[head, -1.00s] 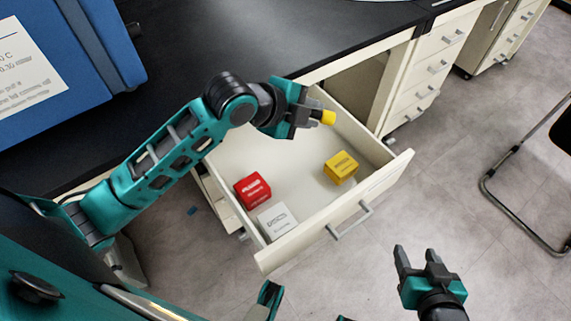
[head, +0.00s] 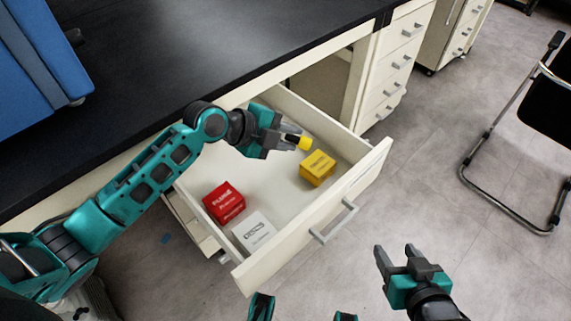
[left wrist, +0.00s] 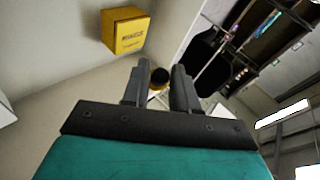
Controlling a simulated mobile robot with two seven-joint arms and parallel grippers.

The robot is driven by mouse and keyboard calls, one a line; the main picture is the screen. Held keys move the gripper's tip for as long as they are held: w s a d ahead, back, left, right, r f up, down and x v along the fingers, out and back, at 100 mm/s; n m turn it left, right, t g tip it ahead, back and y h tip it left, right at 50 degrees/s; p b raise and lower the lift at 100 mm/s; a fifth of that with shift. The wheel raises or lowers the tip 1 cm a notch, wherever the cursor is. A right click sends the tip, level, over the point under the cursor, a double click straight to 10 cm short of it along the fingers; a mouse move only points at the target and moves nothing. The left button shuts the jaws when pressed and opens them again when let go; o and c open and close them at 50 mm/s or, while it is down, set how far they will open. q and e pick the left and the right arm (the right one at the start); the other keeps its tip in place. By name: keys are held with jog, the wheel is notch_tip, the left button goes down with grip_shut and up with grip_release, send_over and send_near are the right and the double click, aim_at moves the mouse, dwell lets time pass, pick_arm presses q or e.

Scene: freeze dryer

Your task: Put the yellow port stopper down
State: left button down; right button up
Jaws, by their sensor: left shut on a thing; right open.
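The yellow port stopper (head: 304,143) is held at the fingertips of my left gripper (head: 292,138), which is shut on it. They are over the open drawer (head: 272,181), near the yellow box (head: 318,168). In the left wrist view the stopper's dark end (left wrist: 159,76) shows between the fingers of my left gripper (left wrist: 160,85), with a bit of yellow below it. The yellow box also shows there (left wrist: 125,31). My right gripper (head: 398,258) is open and empty, outside the drawer above the floor.
A red box (head: 224,203) and a white box (head: 254,232) sit in the drawer's near left part. The black bench top (head: 230,45) lies behind, with a blue machine (head: 35,60) at left. A chair (head: 530,130) stands at right.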

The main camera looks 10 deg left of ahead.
pick_arm(q)
notch_tip(320, 180, down, 7)
jog(key=shift+f+b, duration=0.2)
jog(key=shift+b, duration=0.7)
jog(key=shift+f, duration=0.4)
jog(key=c, duration=0.9)
grip_release()
